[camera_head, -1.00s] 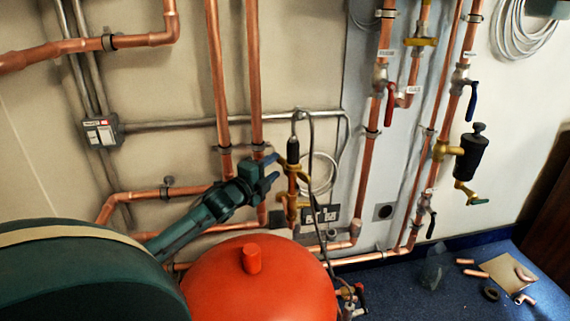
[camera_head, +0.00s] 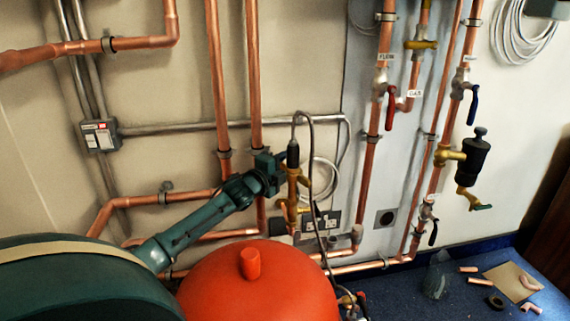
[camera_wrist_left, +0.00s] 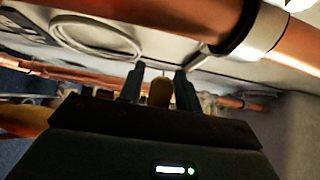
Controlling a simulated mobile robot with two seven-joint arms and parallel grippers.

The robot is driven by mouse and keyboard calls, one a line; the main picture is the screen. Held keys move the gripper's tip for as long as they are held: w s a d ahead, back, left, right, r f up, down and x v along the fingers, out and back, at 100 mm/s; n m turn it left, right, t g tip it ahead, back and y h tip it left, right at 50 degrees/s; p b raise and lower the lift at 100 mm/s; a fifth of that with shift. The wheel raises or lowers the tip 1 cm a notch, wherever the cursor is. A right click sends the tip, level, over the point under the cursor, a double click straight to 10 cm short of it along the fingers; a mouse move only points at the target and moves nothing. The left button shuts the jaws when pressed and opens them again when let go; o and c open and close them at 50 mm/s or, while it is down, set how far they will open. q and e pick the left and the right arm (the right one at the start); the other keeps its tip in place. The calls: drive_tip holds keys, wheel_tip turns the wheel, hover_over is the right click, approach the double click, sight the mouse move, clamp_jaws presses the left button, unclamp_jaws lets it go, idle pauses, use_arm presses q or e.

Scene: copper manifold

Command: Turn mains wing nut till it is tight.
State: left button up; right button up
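My left gripper (camera_head: 282,166) reaches in from the left to the upright brass fitting (camera_head: 292,188) with a black top and a grey cable. In the left wrist view, the two dark fingers (camera_wrist_left: 159,88) stand apart with a rounded brass piece (camera_wrist_left: 160,93) between them. Thin gaps seem to show beside it, so I see no firm grip. It may be the wing nut, but its wings cannot be made out. In the head view my gripper partly hides the fitting's upper part. My right gripper is not in view.
A red round vessel (camera_head: 262,285) stands just below my left arm. Copper pipes (camera_head: 222,80) run up the wall behind it. A red lever (camera_head: 391,108) and a blue lever (camera_head: 473,104) are to the right. Pipe offcuts (camera_head: 478,281) lie on the blue floor.

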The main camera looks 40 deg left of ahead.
use_arm(q)
clamp_jaws()
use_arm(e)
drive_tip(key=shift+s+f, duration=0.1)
